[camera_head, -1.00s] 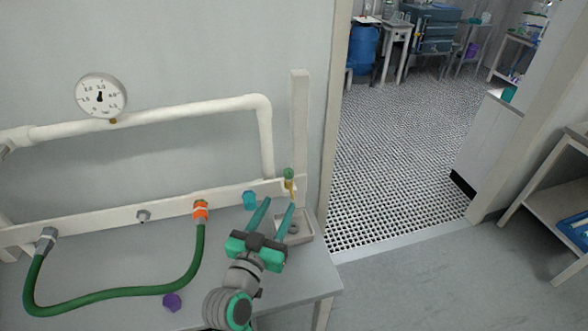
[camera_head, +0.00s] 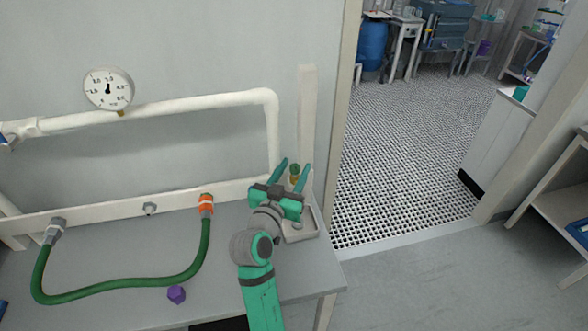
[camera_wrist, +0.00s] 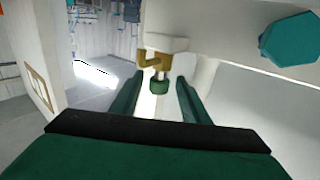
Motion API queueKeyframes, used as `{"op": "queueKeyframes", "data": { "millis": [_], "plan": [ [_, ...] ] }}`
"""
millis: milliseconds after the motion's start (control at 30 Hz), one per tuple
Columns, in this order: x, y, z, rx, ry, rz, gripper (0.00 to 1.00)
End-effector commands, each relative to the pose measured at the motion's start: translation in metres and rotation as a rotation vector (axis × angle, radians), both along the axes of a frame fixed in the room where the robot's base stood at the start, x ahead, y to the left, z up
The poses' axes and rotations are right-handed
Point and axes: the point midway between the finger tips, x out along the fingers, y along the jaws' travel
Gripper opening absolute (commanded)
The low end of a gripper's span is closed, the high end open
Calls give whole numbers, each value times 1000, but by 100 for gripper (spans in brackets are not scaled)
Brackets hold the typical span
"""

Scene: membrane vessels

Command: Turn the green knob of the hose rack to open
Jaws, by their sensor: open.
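The green knob (camera_head: 295,169) sits on a small brass valve at the right end of the white hose rack (camera_head: 120,209). In the wrist view the knob (camera_wrist: 158,88) hangs from the brass fitting (camera_wrist: 153,62), midway between my two green fingers. My gripper (camera_head: 293,170) is open, with a finger on each side of the knob and gaps showing on both sides. I cannot tell how deep the knob lies between the fingertips. A green hose (camera_head: 130,291) runs from a grey coupling to an orange-banded coupling (camera_head: 206,205).
A teal hexagonal cap (camera_wrist: 291,38) is on the rack beside the valve. A purple knob (camera_head: 177,294) lies on the bench. A pressure gauge (camera_head: 108,89) stands above the white pipe. A doorway opens at right.

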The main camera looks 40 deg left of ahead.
Motion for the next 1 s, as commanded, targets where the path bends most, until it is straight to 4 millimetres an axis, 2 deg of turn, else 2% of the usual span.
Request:
{"op": "queueKeyframes", "data": {
  "millis": [333, 500, 1000],
  "plan": [
    [4, 0, 0, 0, 0, -2, 42],
    [4, 0, 0, 0, 0, -1, 1],
    [3, 0, 0, 1, -1, 69, 1]
  ]
}}
